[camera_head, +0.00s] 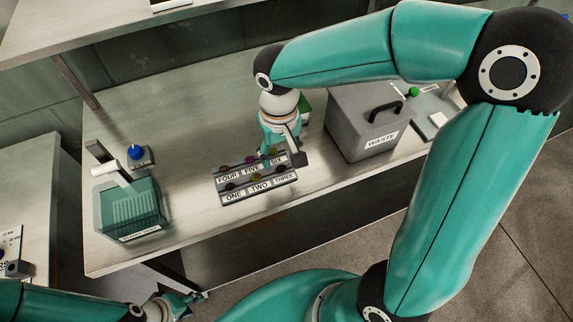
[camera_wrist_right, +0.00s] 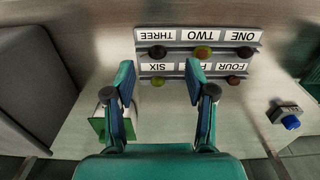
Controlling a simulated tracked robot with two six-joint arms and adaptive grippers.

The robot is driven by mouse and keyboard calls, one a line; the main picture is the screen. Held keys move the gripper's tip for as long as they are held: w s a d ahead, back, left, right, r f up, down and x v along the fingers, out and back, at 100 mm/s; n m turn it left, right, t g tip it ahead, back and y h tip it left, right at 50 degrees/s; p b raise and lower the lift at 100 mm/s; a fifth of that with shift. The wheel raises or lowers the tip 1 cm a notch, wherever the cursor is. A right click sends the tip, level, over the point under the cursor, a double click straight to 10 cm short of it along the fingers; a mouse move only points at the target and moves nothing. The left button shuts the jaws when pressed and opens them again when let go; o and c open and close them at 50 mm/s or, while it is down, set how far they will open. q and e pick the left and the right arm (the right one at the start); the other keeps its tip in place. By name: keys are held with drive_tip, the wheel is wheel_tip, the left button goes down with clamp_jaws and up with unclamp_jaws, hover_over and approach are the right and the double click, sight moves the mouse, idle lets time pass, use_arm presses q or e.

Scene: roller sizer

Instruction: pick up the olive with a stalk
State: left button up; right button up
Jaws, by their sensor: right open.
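A small grey two-row rack (camera_head: 262,202) with labels ONE to SIX holds several small olives. A green olive (camera_wrist_right: 157,81) is by SIX and a dark one (camera_wrist_right: 233,80) by FOUR. The FIVE place is partly hidden by a finger. I cannot tell which olive has a stalk. My right gripper (camera_wrist_right: 160,70) is open and empty above the rack. My left gripper (camera_head: 185,301) is low, off the bench; its jaws are unclear.
A grey WASTE bin (camera_head: 362,125) with a black handle stands right of the rack. A green-tinted clear container (camera_head: 130,210) with a white handle is at the left. A blue button (camera_head: 137,152) sits behind it. The bench between container and rack is clear.

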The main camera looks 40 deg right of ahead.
sight(282, 168)
drive_tip(key=f, duration=0.3)
drive_tip(key=f+p, duration=0.1)
drive_tip(key=f, duration=0.1)
drive_tip(key=shift+w+d+f, duration=0.15)
drive_tip(key=shift+d+f, duration=0.1)
drive_tip(key=shift+f, duration=0.05)
drive_tip(key=c, duration=0.8)
